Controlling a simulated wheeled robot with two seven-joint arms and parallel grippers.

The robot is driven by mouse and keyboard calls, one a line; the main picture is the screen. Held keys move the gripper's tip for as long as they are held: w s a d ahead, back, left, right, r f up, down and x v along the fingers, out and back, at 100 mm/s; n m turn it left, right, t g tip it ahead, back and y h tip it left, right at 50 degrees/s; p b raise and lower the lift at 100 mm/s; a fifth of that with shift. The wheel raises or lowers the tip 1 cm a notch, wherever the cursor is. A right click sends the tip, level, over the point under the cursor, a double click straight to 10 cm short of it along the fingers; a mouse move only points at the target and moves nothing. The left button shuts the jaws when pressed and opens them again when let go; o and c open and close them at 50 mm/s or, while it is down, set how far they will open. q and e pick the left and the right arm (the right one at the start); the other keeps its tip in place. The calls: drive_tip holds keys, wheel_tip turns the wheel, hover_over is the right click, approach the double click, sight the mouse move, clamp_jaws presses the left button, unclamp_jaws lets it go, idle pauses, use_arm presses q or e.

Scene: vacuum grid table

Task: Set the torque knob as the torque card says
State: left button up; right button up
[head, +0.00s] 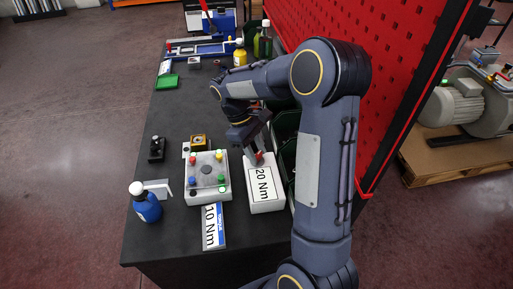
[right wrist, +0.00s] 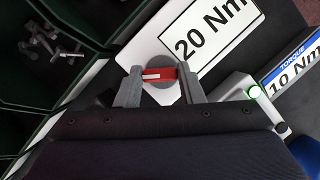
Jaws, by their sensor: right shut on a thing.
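The torque knob (right wrist: 160,74) is a red bar with a white stripe on a grey round base. It sits on a white box (head: 266,206) whose plate reads "20 Nm" (head: 264,184). My right gripper (right wrist: 160,80) is shut on the knob, one finger at each end of the red bar in the right wrist view. In the head view my right gripper (head: 257,156) comes down on the far end of the box and mostly hides the knob. The torque card (head: 214,228) reads "10 Nm" and lies left of the box. My left gripper is out of view.
A grey box with coloured buttons (head: 207,177) stands just left of the white box. A blue bottle (head: 146,204) stands at the front left. Dark bins (right wrist: 35,85) with metal parts and a red pegboard (head: 400,70) line the right side.

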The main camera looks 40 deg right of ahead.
drive_tip(key=n+h, duration=0.1)
drive_tip(key=n, duration=0.2)
drive_tip(key=shift+a+r+n+t, duration=0.1)
drive_tip(key=shift+a+n+t, duration=0.05)
drive_tip(key=shift+n+t, duration=0.25)
drive_tip(key=n+t+h, duration=0.1)
drive_tip(key=n, duration=0.3)
drive_tip(key=shift+a+n+p, duration=0.1)
drive_tip(key=shift+n+p, duration=0.2)
drive_tip(key=shift+p, duration=0.1)
drive_tip(key=n+t, duration=0.1)
drive_tip(key=n, duration=0.1)
drive_tip(key=n+t, duration=0.1)
drive_tip(key=n, duration=0.1)
drive_tip(key=shift+s+h, duration=0.2)
drive_tip(key=shift+h, duration=0.1)
drive_tip(key=shift+a+n+t+p, duration=0.1)
drive_tip(key=shift+n+t+p, duration=0.6)
drive_tip(key=shift+n, duration=1.4)
drive_tip(key=shift+s, duration=0.1)
drive_tip(key=o, duration=1)
